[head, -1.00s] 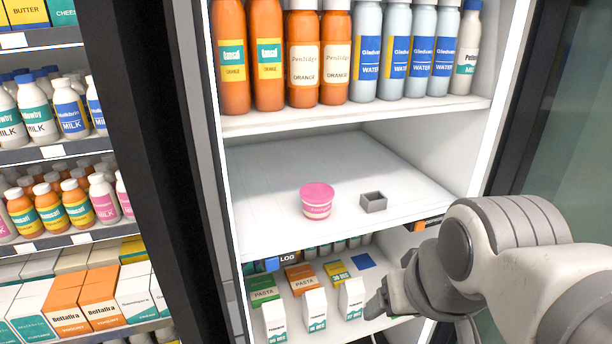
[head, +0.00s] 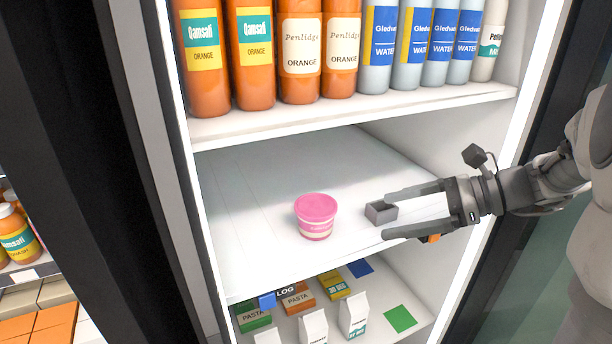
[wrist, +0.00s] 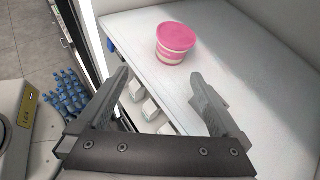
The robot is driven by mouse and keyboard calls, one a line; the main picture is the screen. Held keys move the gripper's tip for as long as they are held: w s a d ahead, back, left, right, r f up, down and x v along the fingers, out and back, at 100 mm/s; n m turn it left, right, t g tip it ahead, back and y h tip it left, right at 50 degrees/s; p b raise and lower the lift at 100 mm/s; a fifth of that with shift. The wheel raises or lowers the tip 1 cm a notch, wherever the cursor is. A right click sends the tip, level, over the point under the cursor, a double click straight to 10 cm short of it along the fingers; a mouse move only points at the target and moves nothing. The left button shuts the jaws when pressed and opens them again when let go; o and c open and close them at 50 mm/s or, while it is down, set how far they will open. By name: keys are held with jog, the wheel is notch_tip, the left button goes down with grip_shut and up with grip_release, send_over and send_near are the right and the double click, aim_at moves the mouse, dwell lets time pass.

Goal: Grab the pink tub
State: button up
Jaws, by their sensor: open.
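The pink tub (head: 316,217) has a pink lid and a pale band around its side. It stands upright on the white middle shelf (head: 250,190) of the open cabinet. In the wrist view the tub (wrist: 175,45) is beyond my fingertips, above the gap between them. My gripper (head: 385,215) is open and empty, to the right of the tub in the head view, with its fingers pointing left toward it. It touches nothing that I can make out. In the wrist view both fingers of my gripper (wrist: 160,82) are spread apart near the shelf's front edge.
Orange bottles (head: 250,55) and water bottles (head: 412,48) fill the shelf above. Cartons (head: 355,312) stand below. The shelf left of the tub is clear.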

jog(key=w+d+m, duration=0.1)
jog(key=d+m, duration=0.1)
jog(key=p, duration=0.1)
send_near(323, 221)
jog(key=shift+t+y, duration=0.3)
jog(key=shift+t, duration=0.1)
jog(key=w+a+f, duration=0.1)
jog(key=w+f, duration=0.1)
jog(key=w+a+f, duration=0.2)
jog(key=f, duration=0.1)
jog(key=shift+w+a, duration=0.25)
jog(key=shift+w, duration=0.05)
jog(key=shift+f+p+x, duration=0.15)
jog(key=shift+p+x, duration=0.05)
jog(key=shift+x, duration=1.25)
jog(key=shift+f+p+x, duration=0.15)
jog(key=shift+f+x, duration=0.05)
jog(key=shift+x, duration=1.2)
jog(key=shift+s+d, duration=0.1)
jog(key=shift+d, duration=0.1)
jog(key=c, duration=1.1)
jog(key=shift+c, duration=0.7)
jog(key=shift+r, duration=0.2)
